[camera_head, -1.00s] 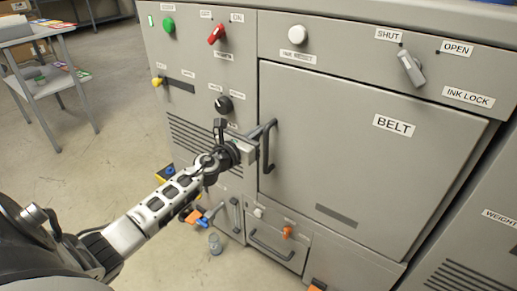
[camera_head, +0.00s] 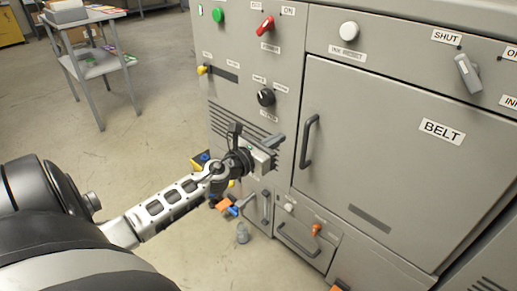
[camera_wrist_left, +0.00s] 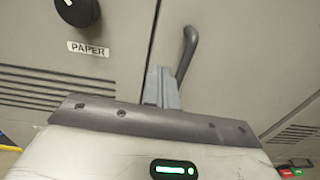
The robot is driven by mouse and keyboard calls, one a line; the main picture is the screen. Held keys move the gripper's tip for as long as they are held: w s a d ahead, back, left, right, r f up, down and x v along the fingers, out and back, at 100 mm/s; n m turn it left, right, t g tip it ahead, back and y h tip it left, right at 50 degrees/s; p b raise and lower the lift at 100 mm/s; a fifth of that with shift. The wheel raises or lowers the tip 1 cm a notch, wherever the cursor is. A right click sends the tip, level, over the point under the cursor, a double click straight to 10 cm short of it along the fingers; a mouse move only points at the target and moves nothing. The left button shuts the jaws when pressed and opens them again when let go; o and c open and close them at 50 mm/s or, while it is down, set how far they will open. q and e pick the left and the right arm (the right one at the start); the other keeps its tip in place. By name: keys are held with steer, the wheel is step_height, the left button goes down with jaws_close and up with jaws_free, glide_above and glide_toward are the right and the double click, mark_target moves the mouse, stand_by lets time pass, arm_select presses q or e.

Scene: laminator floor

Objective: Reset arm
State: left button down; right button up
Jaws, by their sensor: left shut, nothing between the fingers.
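My left arm comes in from the left in the head view. Its gripper (camera_head: 277,147) is shut and empty in front of the grey machine front, left of the belt door (camera_head: 385,150) and apart from its dark handle (camera_head: 309,142). In the left wrist view the closed grey fingers (camera_wrist_left: 161,87) point at the panel, with the handle (camera_wrist_left: 187,50) just beyond and to the right. The black paper knob (camera_wrist_left: 77,10) is at the upper left there. My right gripper is not in view.
The panel carries a green button (camera_head: 218,15), a red switch (camera_head: 265,26), a white knob (camera_head: 349,30) and a grey lever (camera_head: 467,72).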

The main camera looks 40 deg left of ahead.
arm_select(q)
steer(key=s, duration=0.5)
steer(key=shift+s+b, duration=0.3)
